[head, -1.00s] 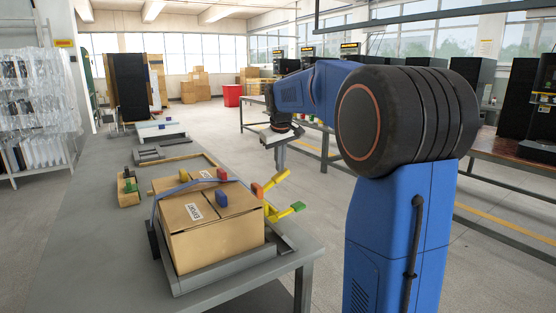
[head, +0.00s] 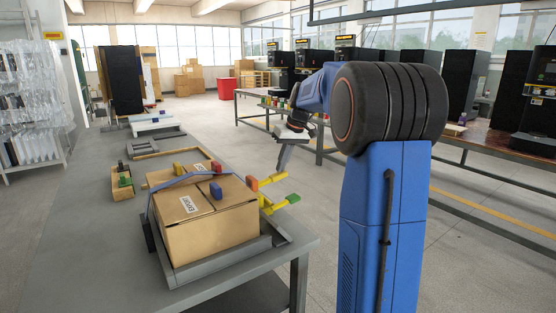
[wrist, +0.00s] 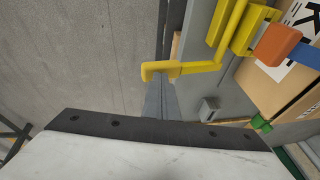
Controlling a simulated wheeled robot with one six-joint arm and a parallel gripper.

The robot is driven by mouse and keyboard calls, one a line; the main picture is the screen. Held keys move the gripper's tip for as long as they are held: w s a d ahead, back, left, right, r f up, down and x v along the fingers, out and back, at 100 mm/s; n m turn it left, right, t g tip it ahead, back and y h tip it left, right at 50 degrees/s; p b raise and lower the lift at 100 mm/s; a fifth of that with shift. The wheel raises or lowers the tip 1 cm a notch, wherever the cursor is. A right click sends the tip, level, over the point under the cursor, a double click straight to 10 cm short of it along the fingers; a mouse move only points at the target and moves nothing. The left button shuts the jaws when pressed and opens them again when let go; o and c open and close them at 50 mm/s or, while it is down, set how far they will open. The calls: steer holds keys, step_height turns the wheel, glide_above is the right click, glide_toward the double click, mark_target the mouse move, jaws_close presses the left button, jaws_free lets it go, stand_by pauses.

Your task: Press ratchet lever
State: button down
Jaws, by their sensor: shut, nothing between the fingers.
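A cardboard box (head: 205,228) sits in a grey cradle (head: 225,262) on the bench, with a blue strap (head: 175,184) over it. At its right side is a yellow ratchet lever (head: 272,180) beside an orange block (head: 252,183); a second yellow arm below has a green end (head: 293,198). The wrist view shows the lever's bent yellow end (wrist: 165,70) and the orange block (wrist: 276,46). My gripper (head: 280,165) is shut and empty, pointing down close to the lever's outer end. In the wrist view its grey finger overlaps that end; I cannot tell whether they touch.
Red (head: 215,166) and blue (head: 216,190) blocks are on the box. A small wooden tray (head: 122,187) stands left of it, and grey fixtures (head: 152,145) lie farther back. The bench's right edge is near the lever, with open floor (head: 340,200) beyond.

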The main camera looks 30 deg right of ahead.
mark_target(286, 174)
steer(key=f+y, duration=0.1)
steer(key=d+f+y, duration=0.1)
steer(key=shift+d+f, duration=0.15)
steer(key=shift+f, duration=0.15)
steer(key=shift+d+f, duration=0.15)
steer(key=shift+f, duration=0.95)
